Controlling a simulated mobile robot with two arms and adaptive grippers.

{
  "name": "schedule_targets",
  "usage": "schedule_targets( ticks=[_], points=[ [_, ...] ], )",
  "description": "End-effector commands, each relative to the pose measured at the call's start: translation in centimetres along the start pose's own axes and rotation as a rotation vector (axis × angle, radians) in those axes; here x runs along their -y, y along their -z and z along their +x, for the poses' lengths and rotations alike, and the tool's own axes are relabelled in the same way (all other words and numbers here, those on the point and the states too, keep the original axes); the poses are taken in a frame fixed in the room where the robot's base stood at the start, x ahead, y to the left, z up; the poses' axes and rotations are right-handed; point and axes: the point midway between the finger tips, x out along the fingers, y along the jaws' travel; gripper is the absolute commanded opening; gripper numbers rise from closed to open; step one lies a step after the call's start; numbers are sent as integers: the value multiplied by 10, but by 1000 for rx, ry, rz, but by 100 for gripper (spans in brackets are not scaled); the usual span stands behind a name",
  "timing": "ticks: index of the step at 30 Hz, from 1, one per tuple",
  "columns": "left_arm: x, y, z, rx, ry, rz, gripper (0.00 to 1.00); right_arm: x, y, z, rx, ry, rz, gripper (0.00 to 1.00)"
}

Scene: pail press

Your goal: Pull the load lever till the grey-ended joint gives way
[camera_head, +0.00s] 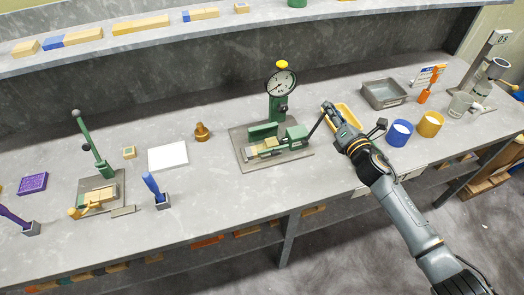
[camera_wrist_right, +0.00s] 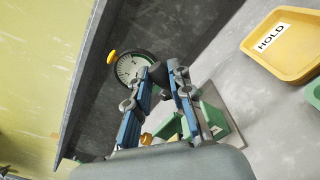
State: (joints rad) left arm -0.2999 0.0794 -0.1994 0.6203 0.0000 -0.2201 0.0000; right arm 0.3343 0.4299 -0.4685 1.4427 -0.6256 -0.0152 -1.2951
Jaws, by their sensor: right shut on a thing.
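The green test press (camera_head: 270,128) stands on a grey base plate at the middle of the bench, with a round dial gauge (camera_head: 281,82) on top. A light wooden joint (camera_head: 267,147) lies low in the press; its end colour and any break are too small to tell. The dark load lever (camera_head: 315,127) slants up and right from the press. My right gripper (camera_head: 327,107) is shut on the lever's upper end. In the wrist view its fingers (camera_wrist_right: 168,82) close around the dark knob, with the gauge (camera_wrist_right: 130,68) behind. My left gripper is out of view.
A yellow tray (camera_wrist_right: 285,48) marked HOLD lies beside my right gripper. A grey bin (camera_head: 383,94), a blue-and-white cup (camera_head: 399,133) and a yellow cup (camera_head: 430,124) stand to the right. A white pad (camera_head: 167,157) and brass weight (camera_head: 202,132) lie left of the press.

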Motion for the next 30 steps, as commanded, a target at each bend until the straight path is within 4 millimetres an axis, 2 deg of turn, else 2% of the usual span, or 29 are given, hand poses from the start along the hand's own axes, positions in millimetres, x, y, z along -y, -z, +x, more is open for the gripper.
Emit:
schedule_targets(
  ticks=[8, 21, 30],
  points=[
    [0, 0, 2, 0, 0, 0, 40, 3, 2, -1, -3, 3, 0, 3],
    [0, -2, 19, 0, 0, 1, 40, 30, -4, 0, 0, 3, -2, 3],
    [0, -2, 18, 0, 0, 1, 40, 30, -6, 0, 1, 1, 0, 3]
  ],
)
